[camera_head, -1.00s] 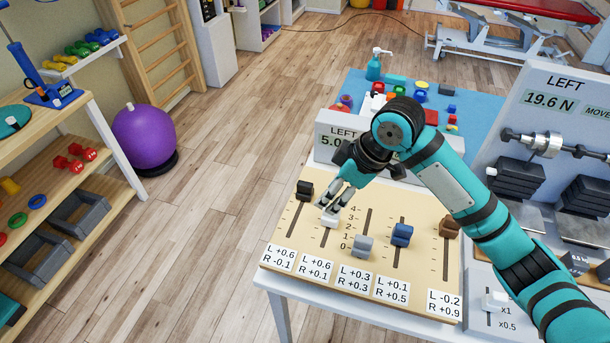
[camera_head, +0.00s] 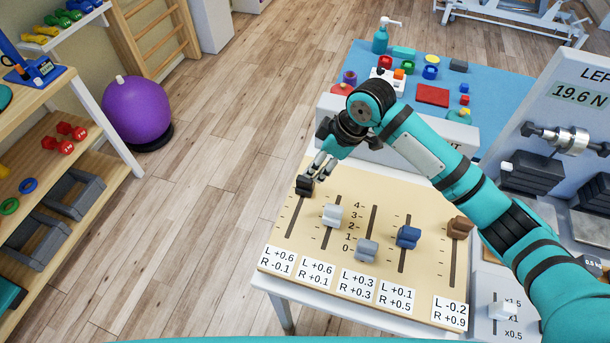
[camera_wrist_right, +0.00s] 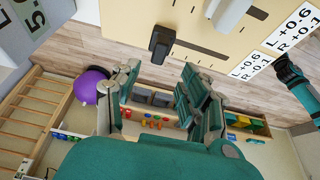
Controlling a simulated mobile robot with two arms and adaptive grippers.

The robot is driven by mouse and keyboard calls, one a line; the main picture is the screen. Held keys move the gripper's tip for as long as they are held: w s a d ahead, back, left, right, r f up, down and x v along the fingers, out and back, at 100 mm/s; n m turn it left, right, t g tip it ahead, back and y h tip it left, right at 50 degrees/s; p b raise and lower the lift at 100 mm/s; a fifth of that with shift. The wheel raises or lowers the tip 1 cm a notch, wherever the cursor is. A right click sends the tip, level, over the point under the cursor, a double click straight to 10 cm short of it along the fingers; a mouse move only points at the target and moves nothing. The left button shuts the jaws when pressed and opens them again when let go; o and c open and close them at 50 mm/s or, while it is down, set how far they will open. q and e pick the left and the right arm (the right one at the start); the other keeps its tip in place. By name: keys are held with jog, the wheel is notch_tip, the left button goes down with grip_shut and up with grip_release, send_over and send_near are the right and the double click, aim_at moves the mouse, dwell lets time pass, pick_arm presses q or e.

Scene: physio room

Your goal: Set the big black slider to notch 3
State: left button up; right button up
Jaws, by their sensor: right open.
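The big black slider (camera_head: 304,186) is the leftmost knob on the beige slider board (camera_head: 335,275). It stands near the far end of its slot, about level with the mark 4; its exact notch is hard to read. It also shows in the right wrist view (camera_wrist_right: 161,42). My right gripper (camera_head: 309,178) has its fingertips close by the black slider in the head view. In the right wrist view its fingers (camera_wrist_right: 155,88) are spread with nothing between them, and the slider shows beyond their tips. My left gripper is not in view.
A light grey slider (camera_head: 332,215) is nearest to the black one. Another grey slider (camera_head: 367,250), a blue slider (camera_head: 408,237) and a brown slider (camera_head: 460,227) stand further right. A display box (camera_head: 330,125) stands behind the board.

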aim_at(305, 179)
jog(key=x, duration=0.7)
jog(key=shift+w+a+f+p, duration=0.1)
jog(key=shift+f+p, duration=0.3)
jog(key=shift+w+a+f, duration=0.1)
jog(key=shift+a+f, duration=0.05)
jog(key=shift+f, duration=0.35)
jog(key=shift+r, duration=0.1)
grip_shut()
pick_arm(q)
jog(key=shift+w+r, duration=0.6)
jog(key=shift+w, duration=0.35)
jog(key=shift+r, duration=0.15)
